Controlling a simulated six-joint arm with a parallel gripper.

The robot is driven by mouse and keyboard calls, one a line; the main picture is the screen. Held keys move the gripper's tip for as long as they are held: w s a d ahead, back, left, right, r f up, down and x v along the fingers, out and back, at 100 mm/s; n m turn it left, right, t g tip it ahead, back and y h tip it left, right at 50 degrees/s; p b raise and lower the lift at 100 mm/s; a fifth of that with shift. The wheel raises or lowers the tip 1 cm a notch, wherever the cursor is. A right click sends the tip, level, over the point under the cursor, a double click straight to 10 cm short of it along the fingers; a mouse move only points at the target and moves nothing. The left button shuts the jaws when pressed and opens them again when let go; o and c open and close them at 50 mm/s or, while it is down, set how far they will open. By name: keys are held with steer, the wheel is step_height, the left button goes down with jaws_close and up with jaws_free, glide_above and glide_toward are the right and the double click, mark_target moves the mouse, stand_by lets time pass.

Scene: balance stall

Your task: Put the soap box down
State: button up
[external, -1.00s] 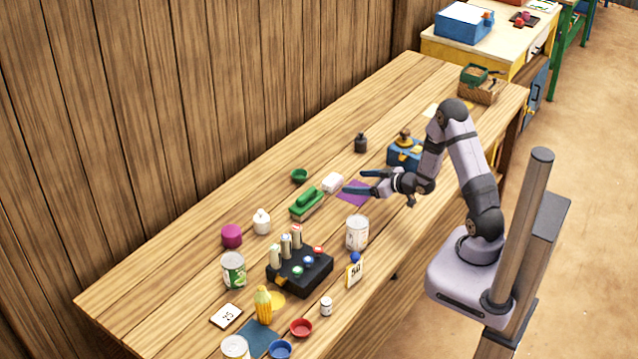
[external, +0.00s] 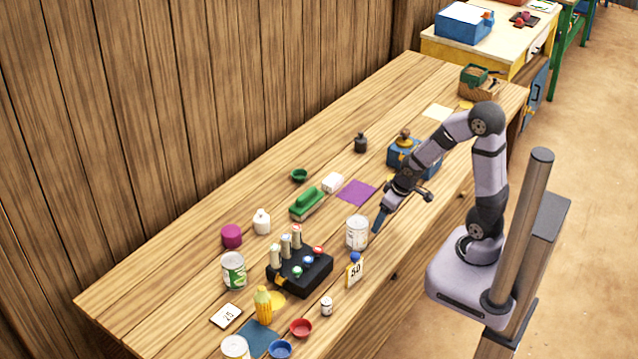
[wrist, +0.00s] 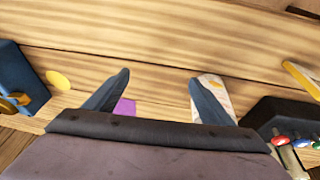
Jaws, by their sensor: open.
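A white box (external: 333,183), which looks like the soap box, rests on the table between the green-handled brush (external: 307,204) and the purple mat (external: 356,193). It lies beside the mat, not on it. My gripper (external: 380,220) is apart from it, to its lower right, pointing down near the large pale can (external: 357,233). In the wrist view my gripper (wrist: 160,88) is open, with nothing between its blue fingers. The can (wrist: 212,88) shows behind the right finger there, and a corner of the purple mat (wrist: 124,107) shows by the left finger. The white box is not visible there.
A blue scale (external: 427,165) stands right of the mat. A black block with coloured buttons (external: 300,272) and a yellow-and-white bottle marked 50 (external: 354,270) stand below the can. A small green bowl (external: 299,175) is behind the brush. The table's back strip is mostly clear.

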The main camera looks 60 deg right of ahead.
steer(key=s+a+r+g+y, duration=0.1)
steer(key=s+a, duration=0.4)
steer(key=s, duration=0.5)
steer(key=r+g, duration=0.1)
steer(key=g, duration=0.1)
steer(key=shift+s+a+r+g, duration=0.15)
steer(key=shift+s+a+g, duration=0.05)
steer(key=shift+a+g, duration=0.1)
step_height(320, 180, up, 4)
steer(key=p, duration=0.4)
stand_by(5.9)
